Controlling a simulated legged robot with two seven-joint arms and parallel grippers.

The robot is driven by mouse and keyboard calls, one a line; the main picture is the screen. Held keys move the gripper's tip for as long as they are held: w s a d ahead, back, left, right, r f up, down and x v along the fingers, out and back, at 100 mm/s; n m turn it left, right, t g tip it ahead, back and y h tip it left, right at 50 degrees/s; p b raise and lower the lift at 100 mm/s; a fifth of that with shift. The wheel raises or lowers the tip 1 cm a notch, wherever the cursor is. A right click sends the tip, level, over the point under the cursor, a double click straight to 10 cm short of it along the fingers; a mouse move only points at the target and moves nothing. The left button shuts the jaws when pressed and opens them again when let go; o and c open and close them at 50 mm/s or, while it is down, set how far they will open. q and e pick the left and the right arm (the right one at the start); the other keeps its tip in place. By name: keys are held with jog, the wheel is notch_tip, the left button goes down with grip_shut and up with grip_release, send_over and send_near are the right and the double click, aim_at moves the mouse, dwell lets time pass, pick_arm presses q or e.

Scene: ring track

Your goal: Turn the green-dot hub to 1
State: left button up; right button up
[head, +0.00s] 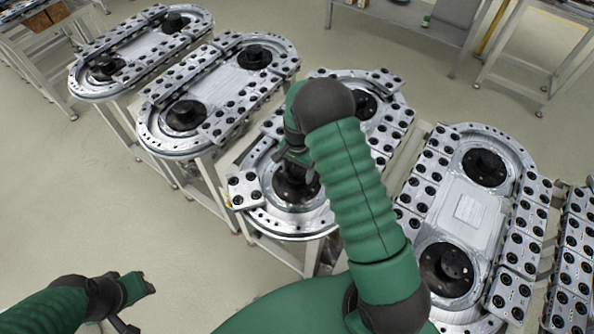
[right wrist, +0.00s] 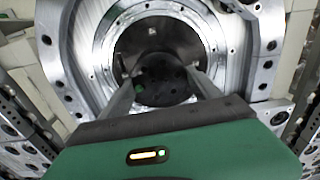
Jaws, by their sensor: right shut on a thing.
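The green-dot hub (head: 297,190) is a black round hub at the near end of the oval ring track in the middle of the head view. In the right wrist view the hub (right wrist: 165,82) sits inside a bright metal ring, and a green dot (right wrist: 140,87) shows beside the left finger. My right gripper (right wrist: 164,80) is shut on the hub, one finger on each side. In the head view my right arm partly covers the hub and this gripper (head: 298,160). My left gripper (head: 135,303) is low at the left, over bare floor, away from the tracks; its jaw opening is unclear.
Similar oval tracks stand on both sides: two to the left (head: 237,85) and one close at the right (head: 440,190), with part of another at the right edge. Carriages with black rollers line them. Tables stand at the back. The floor at lower left is clear.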

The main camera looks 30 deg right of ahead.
aim_at(297, 172)
jog(key=shift+m, duration=1)
jog(key=o, duration=1.4)
jog(key=shift+f, duration=0.1)
notch_tip(297, 172, up, 17)
jog(key=shift+w+f+b, duration=0.1)
jog(key=shift+w+b, duration=0.05)
jog(key=shift+b, duration=1.1)
